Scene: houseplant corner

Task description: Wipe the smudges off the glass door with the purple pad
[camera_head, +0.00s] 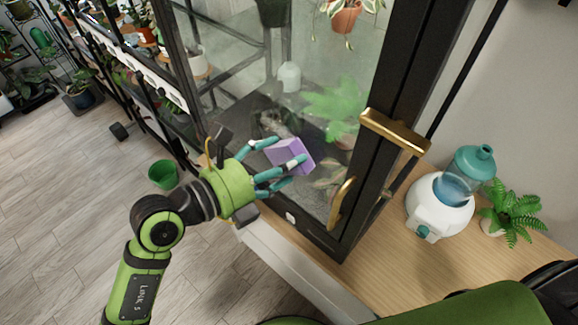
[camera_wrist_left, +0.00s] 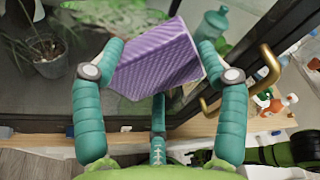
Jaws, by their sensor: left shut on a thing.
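The purple pad (camera_head: 291,156) is held between the teal fingers of my left gripper (camera_head: 280,166), in front of the lower part of the glass door (camera_head: 310,95). In the left wrist view the pad (camera_wrist_left: 158,60) fills the space between the fingers of my left gripper (camera_wrist_left: 155,75), which are shut on it. I cannot tell whether the pad touches the glass. The glass door has a black frame and brass handles. I cannot make out clear smudges; plants and reflections show through the pane. My right gripper is not in view.
A brass handle (camera_head: 395,131) sticks out from the door frame on the right. A white and teal dispenser (camera_head: 440,203) and a small potted fern (camera_head: 513,213) stand on the wooden bench (camera_head: 385,265). A green bucket (camera_head: 163,174) stands on the floor at left.

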